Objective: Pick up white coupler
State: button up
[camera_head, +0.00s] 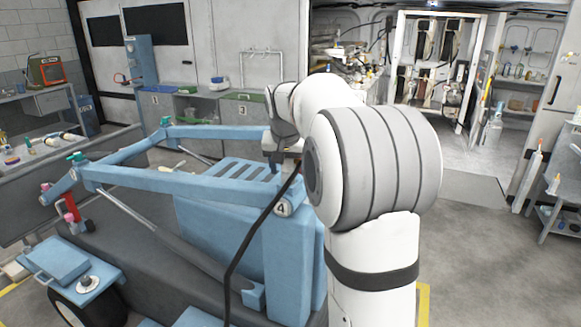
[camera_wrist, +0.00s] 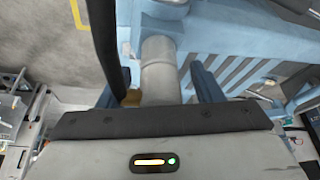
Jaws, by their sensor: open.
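My gripper (camera_wrist: 160,78) is open, with its dark body across the bottom of the wrist view. A pale grey-white cylinder (camera_wrist: 158,58) stands upright in that view, ahead of the gripper's middle. It may be the white coupler, but I cannot tell for sure. A brass-coloured fitting (camera_wrist: 131,97) sits just left of its lower end. No white coupler shows clearly there.
A black hose (camera_head: 245,240) hangs from beside the gripper, close to the left in the wrist view (camera_wrist: 103,40). Blue booms (camera_head: 175,186) reach left, with a green coupler (camera_head: 76,156) and a red coupler (camera_head: 70,207). Slatted blue panels (camera_wrist: 235,65) lie right of the cylinder. Open floor (camera_head: 480,245) lies right.

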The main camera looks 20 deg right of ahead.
jog(key=shift+c, duration=0.3)
jog(key=c, duration=1.1)
jog(key=shift+r, duration=0.1)
